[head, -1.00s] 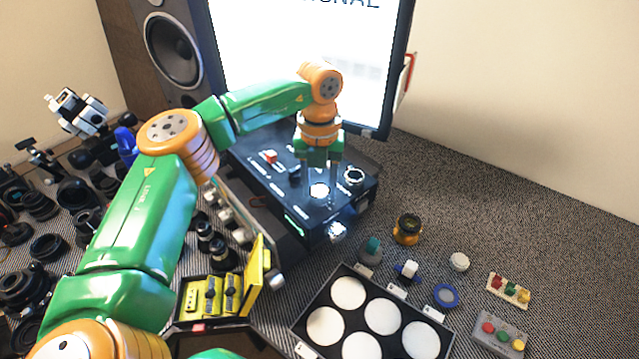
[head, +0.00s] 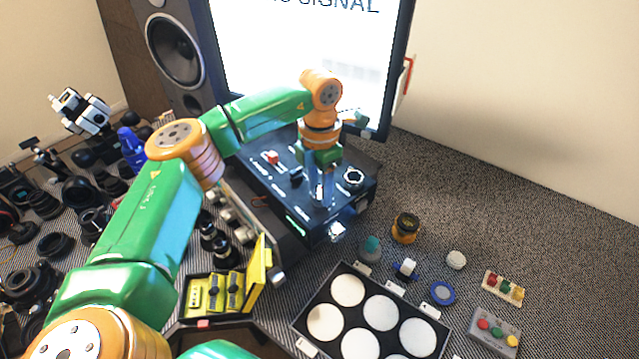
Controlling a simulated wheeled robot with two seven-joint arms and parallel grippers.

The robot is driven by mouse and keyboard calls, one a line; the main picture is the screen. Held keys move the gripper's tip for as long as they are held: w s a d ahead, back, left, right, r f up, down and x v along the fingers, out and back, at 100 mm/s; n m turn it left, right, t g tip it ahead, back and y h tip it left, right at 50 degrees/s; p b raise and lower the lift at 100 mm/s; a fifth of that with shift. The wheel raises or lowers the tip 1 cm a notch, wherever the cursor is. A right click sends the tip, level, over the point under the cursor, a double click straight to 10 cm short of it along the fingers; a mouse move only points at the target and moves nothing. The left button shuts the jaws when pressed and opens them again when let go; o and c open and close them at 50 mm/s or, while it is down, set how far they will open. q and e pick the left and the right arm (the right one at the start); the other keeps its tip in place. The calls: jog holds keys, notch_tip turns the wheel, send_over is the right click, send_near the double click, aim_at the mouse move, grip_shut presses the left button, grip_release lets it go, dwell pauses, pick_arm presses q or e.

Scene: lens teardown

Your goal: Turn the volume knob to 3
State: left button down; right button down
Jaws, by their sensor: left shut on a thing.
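A dark control box (head: 350,205) stands below the screen, with small white labels, a red switch (head: 270,157), a dark knob (head: 296,175) and a pale-ringed round knob (head: 354,178) on top. My left gripper (head: 320,196) points down onto the front middle of the box top. It is shut on a knob there, which its fingers mostly hide. I cannot read the knob's setting or its label. My right gripper is not in view.
A black tray (head: 292,325) with white discs lies in front. An open yellow case (head: 260,283) stands left of it. Small parts, including an orange-and-black ring piece (head: 405,228), lie to the right. Lenses crowd the left.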

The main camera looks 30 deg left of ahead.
aim_at(320, 192)
pick_arm(q)
jog(key=m, duration=0.3)
jog(key=shift+r+m, duration=0.1)
jog(key=shift+m, duration=0.2)
jog(key=shift+m+p, duration=0.3)
jog(key=shift+m, duration=1.4)
jog(key=shift+c, duration=1.8)
grip_release()
notch_tip(320, 192, up, 7)
jog(key=shift+d+b, duration=0.1)
jog(key=shift+b, duration=0.55)
